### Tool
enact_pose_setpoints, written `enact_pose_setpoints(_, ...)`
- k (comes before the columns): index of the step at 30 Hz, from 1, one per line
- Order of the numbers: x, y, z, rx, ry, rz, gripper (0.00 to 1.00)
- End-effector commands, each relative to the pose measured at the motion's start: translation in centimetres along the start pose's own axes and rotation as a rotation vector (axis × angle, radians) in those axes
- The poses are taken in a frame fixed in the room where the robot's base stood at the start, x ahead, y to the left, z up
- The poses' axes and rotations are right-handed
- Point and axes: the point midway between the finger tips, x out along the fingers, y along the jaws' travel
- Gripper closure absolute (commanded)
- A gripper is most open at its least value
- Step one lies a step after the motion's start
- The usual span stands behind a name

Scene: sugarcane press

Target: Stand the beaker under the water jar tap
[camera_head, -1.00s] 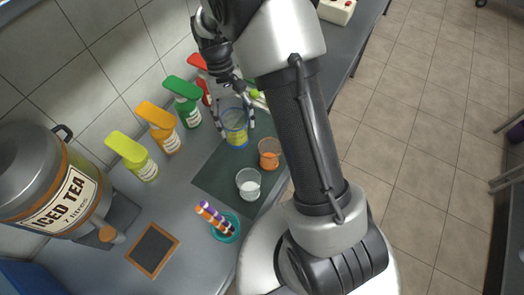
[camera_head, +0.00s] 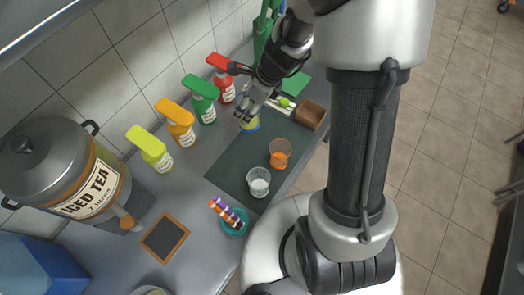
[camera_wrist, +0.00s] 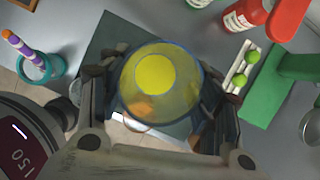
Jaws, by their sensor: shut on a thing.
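My gripper (camera_head: 254,108) is shut on a clear, blue-rimmed beaker (camera_head: 250,125) with yellow at its bottom. In the head view my fingers hide most of the beaker. In the wrist view the beaker (camera_wrist: 160,82) sits upright between my two fingers, and I look down into it. Whether it touches the mat is not clear. A large metal jar (camera_head: 62,165) labelled ICED TEA, with a tap (camera_head: 124,219), stands at the left, well away from the beaker. No jar labelled water shows. A blue container (camera_head: 40,262) is cut off at the lower left.
Yellow, orange, green and red bottles (camera_head: 180,125) line the wall. An orange cup (camera_head: 280,153) and a white-filled cup (camera_head: 259,182) stand on the dark mat (camera_head: 228,172). A teal cup with striped sticks (camera_head: 232,222) and a framed slate (camera_head: 165,238) stand nearer the jar.

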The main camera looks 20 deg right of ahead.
Motion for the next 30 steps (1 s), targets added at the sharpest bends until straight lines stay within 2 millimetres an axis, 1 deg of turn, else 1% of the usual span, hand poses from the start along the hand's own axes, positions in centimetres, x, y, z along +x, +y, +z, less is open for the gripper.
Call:
enact_pose_setpoints(1,-0.7,-0.2,-0.2,0.072,0.000,-0.030,0.86)
enact_pose_setpoints(4,-1.1,-0.5,-0.7,0.182,0.000,-0.076,0.86)
enact_pose_setpoints(6,-1.0,-0.6,-1.1,0.226,0.000,-0.092,0.86)
enact_pose_setpoints(8,-0.4,-0.7,-1.5,0.243,0.001,-0.100,0.86)
enact_pose_setpoints(11,1.5,-0.7,-2.3,0.250,0.001,-0.101,0.86)
enact_pose_setpoints(15,4.8,-0.7,-3.6,0.247,0.001,-0.100,0.86)
enact_pose_setpoints(24,10.8,-0.7,-6.1,0.244,0.001,-0.099,0.86)
enact_pose_setpoints(27,12.2,-0.7,-6.7,0.243,0.000,-0.099,0.86)
enact_pose_setpoints(30,13.1,-0.8,-7.0,0.242,0.000,-0.100,0.86)
